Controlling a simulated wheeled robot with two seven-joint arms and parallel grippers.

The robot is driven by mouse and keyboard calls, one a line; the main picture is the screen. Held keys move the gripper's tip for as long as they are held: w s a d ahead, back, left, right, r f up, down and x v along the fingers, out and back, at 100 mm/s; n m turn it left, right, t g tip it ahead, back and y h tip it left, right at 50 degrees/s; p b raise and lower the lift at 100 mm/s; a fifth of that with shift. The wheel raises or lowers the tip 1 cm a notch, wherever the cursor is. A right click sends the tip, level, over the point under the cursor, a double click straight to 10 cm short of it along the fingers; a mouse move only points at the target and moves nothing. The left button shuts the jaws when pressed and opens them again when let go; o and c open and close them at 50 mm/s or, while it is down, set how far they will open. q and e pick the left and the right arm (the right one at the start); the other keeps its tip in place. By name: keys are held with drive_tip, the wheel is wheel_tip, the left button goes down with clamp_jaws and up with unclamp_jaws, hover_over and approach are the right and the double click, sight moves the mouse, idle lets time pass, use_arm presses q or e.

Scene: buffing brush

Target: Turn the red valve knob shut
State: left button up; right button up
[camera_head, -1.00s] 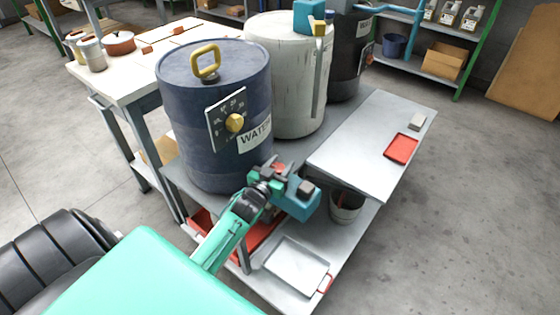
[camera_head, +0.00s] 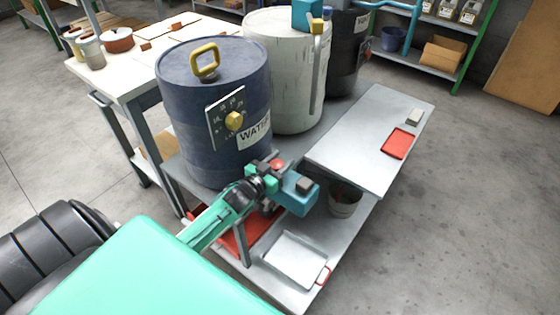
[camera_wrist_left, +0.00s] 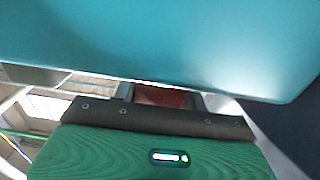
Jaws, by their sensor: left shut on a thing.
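The red valve knob (camera_head: 277,165) shows as a small red patch at my left gripper, low in front of the blue drum marked WATER (camera_head: 205,150). A blue block-like body (camera_head: 300,200) sits just to its right. My left gripper (camera_head: 273,172) is shut on the knob, and its fingers hide much of it. In the left wrist view, a red piece (camera_wrist_left: 160,96) of the knob shows between the dark finger parts, and a wide blue surface fills the top. The knob's exact angle cannot be told. My right gripper is not in view.
A grey bench top (camera_head: 350,150) to the right carries a red tray (camera_head: 398,144). A white drum (camera_head: 285,80) stands behind the blue one. Below are a metal tray (camera_head: 293,260) and a bucket (camera_head: 345,199). Open floor lies to the right.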

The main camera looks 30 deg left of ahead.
use_arm(q)
drive_tip(key=o, duration=1)
drive_tip(key=shift+c, duration=0.2)
drive_tip(key=s+a+p, duration=0.1)
drive_tip(key=s, duration=1.2)
drive_tip(key=shift+s+a, duration=0.15)
drive_tip(key=shift+s, duration=0.2)
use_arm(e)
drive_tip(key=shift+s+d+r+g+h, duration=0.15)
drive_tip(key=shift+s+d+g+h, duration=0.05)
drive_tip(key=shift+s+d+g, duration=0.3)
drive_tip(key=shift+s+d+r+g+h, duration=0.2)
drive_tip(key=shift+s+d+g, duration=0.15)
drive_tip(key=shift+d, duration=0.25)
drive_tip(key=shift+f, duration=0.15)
